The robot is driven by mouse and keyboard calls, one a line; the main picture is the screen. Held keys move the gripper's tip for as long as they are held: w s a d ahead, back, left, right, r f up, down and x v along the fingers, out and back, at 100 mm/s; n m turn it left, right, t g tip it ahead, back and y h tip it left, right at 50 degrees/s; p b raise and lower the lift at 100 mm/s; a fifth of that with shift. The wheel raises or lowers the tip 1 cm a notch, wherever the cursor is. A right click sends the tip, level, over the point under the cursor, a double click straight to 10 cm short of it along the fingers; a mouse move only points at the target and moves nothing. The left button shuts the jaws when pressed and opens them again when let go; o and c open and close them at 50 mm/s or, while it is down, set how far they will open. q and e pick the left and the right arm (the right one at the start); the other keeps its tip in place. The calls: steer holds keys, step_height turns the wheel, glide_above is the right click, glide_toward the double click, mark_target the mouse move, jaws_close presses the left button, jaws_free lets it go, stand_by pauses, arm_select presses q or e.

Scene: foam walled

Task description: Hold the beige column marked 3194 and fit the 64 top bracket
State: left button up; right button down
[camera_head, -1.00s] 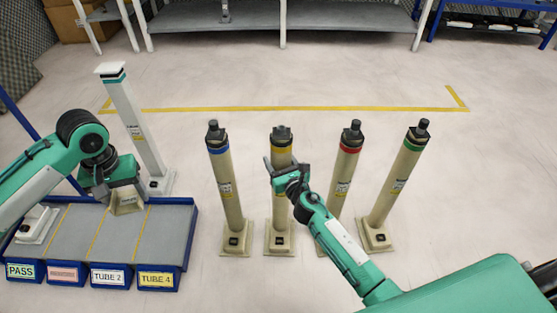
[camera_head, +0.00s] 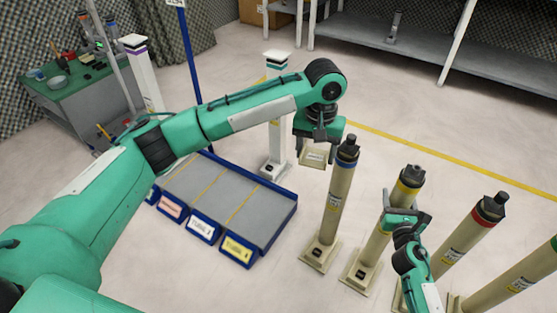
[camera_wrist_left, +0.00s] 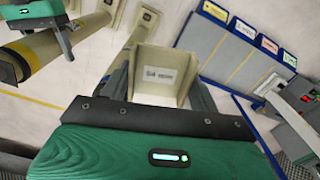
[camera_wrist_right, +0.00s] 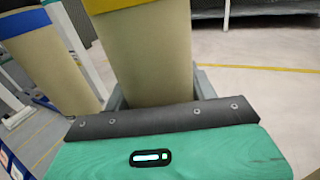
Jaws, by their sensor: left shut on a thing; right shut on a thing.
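My left gripper (camera_head: 318,140) is shut on a beige, box-like bracket (camera_head: 314,158), held just left of the blue-banded column's top. In the left wrist view the bracket (camera_wrist_left: 160,93) shows a hollow side and a label starting with 64. My right gripper (camera_head: 402,217) is shut around the beige column with the yellow band (camera_head: 372,245), below its black cap; the column's body (camera_wrist_right: 150,60) fills the middle of the right wrist view. The column stands on its square foot, with the bracket apart from it. Column labels are too small to read.
The blue-banded column (camera_head: 334,200) stands between bracket and held column. Red-banded (camera_head: 470,240) and green-banded (camera_head: 522,285) columns stand to the right. A blue-edged tray (camera_head: 268,237) and white posts (camera_head: 277,130) are at left. Open floor lies beyond the columns.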

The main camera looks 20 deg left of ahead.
arm_select(q)
steer(key=w+d+r, duration=0.2)
steer(key=d+r, duration=0.2)
steer(key=d, duration=0.8)
steer(key=w+d+r, duration=0.2)
steer(key=d+r, duration=0.3)
steer(key=d, duration=0.8)
steer(key=shift+d, duration=0.2)
steer(key=shift+f, duration=0.1)
steer(key=shift+f, duration=2.9)
steer(key=shift+f, duration=1.5)
steer(key=o, duration=1.2)
steer(key=shift+c, duration=0.2)
